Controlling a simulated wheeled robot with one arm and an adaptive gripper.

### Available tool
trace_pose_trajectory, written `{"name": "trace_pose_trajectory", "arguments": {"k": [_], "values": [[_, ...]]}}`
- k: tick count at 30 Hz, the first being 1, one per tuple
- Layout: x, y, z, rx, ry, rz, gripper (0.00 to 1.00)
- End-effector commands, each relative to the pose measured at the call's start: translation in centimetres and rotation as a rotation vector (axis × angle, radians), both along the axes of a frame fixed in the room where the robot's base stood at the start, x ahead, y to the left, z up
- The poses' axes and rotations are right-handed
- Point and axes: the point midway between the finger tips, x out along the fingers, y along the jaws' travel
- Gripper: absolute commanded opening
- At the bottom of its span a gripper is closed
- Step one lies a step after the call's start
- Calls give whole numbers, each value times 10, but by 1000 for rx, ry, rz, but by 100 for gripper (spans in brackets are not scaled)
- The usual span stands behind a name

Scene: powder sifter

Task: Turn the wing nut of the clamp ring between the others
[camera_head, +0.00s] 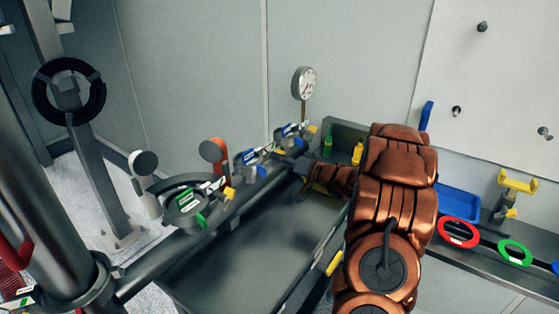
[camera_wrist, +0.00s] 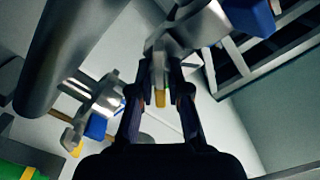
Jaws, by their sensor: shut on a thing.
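Three clamp rings sit in a row along the grey pipe in the head view. The nearest clamp ring (camera_head: 185,204) has a green part, the middle clamp ring (camera_head: 247,166) and the far clamp ring (camera_head: 290,135) have blue parts with yellow tips. My gripper (camera_wrist: 159,72) is shut on a yellow-tipped wing nut (camera_wrist: 160,98) below a metal clamp with a blue part (camera_wrist: 250,18) in the wrist view. Another clamp with a blue part (camera_wrist: 96,127) is apart at left.
A pressure gauge (camera_head: 304,83) stands behind the far clamp. A blue tray (camera_head: 458,204) and coloured rings (camera_head: 458,232) are at right.

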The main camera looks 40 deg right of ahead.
Motion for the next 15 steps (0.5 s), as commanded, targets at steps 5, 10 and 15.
{"name": "trace_pose_trajectory", "arguments": {"k": [5,10,15], "values": [[0,0,-4,-110,-39,0,0],[-1,0,-5,-256,-87,-1,0],[-1,1,-4,-410,-140,-2,0]]}}
